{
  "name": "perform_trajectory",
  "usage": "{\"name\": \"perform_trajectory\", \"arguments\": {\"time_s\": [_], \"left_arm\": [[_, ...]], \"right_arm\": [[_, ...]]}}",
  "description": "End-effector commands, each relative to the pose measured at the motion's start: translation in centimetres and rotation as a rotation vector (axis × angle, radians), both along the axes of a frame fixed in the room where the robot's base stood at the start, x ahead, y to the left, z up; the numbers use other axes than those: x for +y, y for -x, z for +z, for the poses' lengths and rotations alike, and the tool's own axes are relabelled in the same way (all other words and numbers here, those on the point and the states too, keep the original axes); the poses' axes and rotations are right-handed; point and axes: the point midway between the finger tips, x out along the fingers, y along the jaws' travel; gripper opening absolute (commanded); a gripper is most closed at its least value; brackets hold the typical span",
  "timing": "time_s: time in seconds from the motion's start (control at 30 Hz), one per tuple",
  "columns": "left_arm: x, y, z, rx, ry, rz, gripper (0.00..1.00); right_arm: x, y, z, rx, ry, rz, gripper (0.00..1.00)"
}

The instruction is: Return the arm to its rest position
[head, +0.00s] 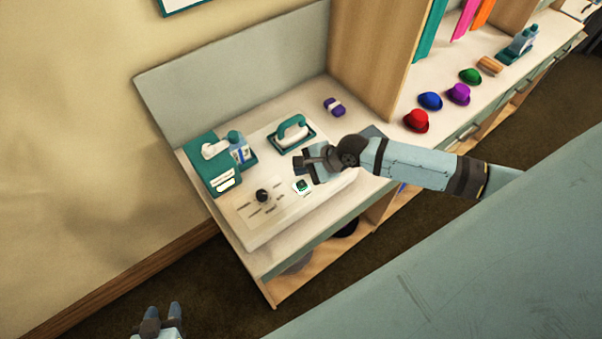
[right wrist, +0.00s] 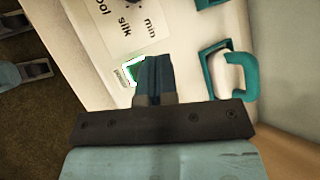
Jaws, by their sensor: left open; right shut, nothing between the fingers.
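My right arm (head: 420,165) reaches in from the right in the head view, over the counter. My right gripper (head: 300,160) is shut and empty, above a white panel with a dark knob (head: 263,196) and a small green button (head: 302,185). In the right wrist view the shut fingers (right wrist: 153,75) cover part of the lit, white-edged green button (right wrist: 134,72). I cannot tell whether they touch it. My left gripper (head: 162,312) is open and empty at the bottom left, low over the floor and away from the counter.
A green-handled iron-like object (head: 293,131), a purple roll (head: 334,106) and a teal dispenser with a bottle (head: 240,148) stand near the right gripper. Several coloured hats, including a red one (head: 416,121), line the counter beyond a wooden divider (head: 375,55). Open floor surrounds the left gripper.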

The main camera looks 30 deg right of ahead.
Motion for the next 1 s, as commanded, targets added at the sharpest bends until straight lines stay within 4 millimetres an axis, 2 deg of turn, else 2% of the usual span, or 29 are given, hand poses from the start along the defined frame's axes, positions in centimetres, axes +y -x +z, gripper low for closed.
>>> {"name": "perform_trajectory", "arguments": {"time_s": [0.47,0.6,0.77,0.9,1.0], "left_arm": [[0.0,0.0,-0.1,0.003,-0.001,0.000,0.43],[0.0,0.0,-0.1,0.002,-0.001,0.000,0.43],[0.1,0.0,-0.1,0.000,0.000,0.004,0.43],[0.4,-0.1,-0.3,-0.001,-0.001,0.013,0.43],[0.5,-0.1,-0.5,0.001,0.000,0.019,0.43]], "right_arm": [[0.0,0.0,0.1,0.000,0.000,0.000,0.00],[0.7,0.6,-0.3,-0.042,0.019,0.037,0.00],[3.6,2.8,-1.3,-0.265,0.135,0.199,0.00],[5.6,5.5,-2.2,-0.541,0.350,0.376,0.00],[6.2,7.6,-2.8,-0.708,0.548,0.491,0.00]]}}
